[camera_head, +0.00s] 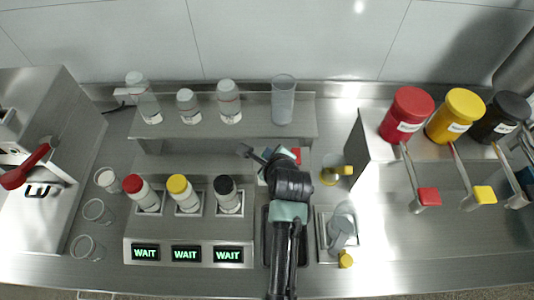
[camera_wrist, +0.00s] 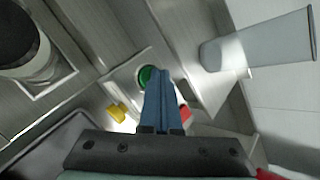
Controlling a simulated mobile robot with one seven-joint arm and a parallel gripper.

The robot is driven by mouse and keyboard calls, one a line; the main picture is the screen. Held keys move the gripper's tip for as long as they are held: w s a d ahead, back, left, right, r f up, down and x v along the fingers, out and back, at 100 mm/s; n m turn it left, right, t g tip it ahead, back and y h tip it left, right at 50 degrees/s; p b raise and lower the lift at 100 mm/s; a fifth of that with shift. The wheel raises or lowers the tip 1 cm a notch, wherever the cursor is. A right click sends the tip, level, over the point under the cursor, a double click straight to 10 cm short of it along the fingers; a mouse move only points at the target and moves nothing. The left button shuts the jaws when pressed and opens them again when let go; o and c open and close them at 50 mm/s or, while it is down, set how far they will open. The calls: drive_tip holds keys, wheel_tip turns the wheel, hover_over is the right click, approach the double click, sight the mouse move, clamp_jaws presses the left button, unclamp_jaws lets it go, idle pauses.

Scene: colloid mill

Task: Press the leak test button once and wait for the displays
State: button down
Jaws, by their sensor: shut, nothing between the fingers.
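My gripper (camera_wrist: 158,88) is shut and empty, its two blue fingers together. In the wrist view the fingertips overlap the lower right edge of a round green button (camera_wrist: 146,74) on a light panel; I cannot tell whether they touch it. A yellow control (camera_wrist: 117,113) and a red one (camera_wrist: 185,114) lie to either side of the fingers. No label shows which is the leak test button. In the head view my gripper (camera_head: 279,156) hides most of this panel. Three displays, left (camera_head: 145,253), middle (camera_head: 186,254) and right (camera_head: 228,255), all read WAIT in green.
Bottles with red (camera_head: 133,183), yellow (camera_head: 177,184) and black (camera_head: 224,185) caps stand behind the displays. A shelf (camera_head: 220,140) holds clear bottles and a tall grey cup (camera_head: 283,100). A small beaker of yellow liquid (camera_head: 336,169) stands right of my arm.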

drive_tip(key=shift+f, duration=0.1)
idle(0.3)
drive_tip(key=shift+r+p, duration=0.95)
drive_tip(key=shift+p, duration=0.15)
wheel_tip(320, 180, up, 5)
drive_tip(key=p, duration=0.5)
idle(0.4)
